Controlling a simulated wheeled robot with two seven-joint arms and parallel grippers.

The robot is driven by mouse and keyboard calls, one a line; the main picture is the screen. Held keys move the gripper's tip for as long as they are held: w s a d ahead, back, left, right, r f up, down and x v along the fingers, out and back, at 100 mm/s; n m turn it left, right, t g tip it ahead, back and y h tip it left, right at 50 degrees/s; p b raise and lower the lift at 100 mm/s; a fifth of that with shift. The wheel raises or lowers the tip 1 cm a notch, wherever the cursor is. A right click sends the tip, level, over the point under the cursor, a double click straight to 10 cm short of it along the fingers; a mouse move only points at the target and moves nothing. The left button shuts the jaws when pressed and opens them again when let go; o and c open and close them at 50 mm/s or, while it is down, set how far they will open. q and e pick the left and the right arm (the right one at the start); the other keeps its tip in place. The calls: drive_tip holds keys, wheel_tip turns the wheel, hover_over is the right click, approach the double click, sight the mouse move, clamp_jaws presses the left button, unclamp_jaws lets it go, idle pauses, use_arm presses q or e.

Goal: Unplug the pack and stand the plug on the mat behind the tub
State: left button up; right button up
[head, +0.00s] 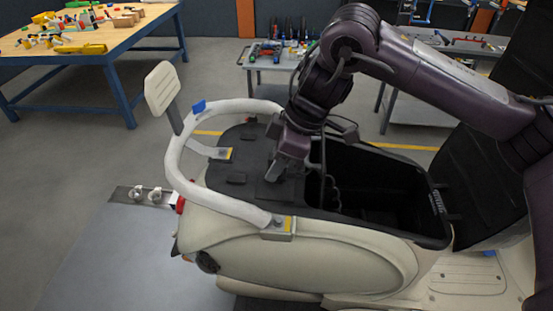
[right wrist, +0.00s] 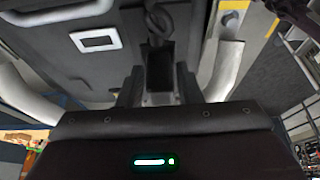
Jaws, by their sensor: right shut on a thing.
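My right gripper (head: 274,172) is low over the black mat (head: 230,182), close to the near-left end of the tub (head: 425,237). In the right wrist view, the right gripper (right wrist: 158,92) is shut on a dark plug (right wrist: 158,66), with its cable (right wrist: 158,25) looping away beyond it. In the head view a coiled dark cable (head: 335,190) hangs at the tub's left end, beside the gripper. The plug is mostly hidden there, and I cannot tell whether it touches the mat. The pack is not clear in the dark tub. My left gripper is not in view.
A white grab rail (head: 172,160) curves around the mat, with a backrest (head: 162,88) behind it. The cream scooter body (head: 300,262) surrounds the tub. A wooden workbench (head: 130,30) and a grey tool table (head: 270,62) stand farther back.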

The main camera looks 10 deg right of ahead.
drive_tip(key=shift+f+b, duration=0.45)
drive_tip(key=shift+f, duration=0.35)
drive_tip(key=o, duration=1.1)
drive_tip(key=shift+c, duration=0.2)
drive_tip(key=shift+v, duration=3.95)
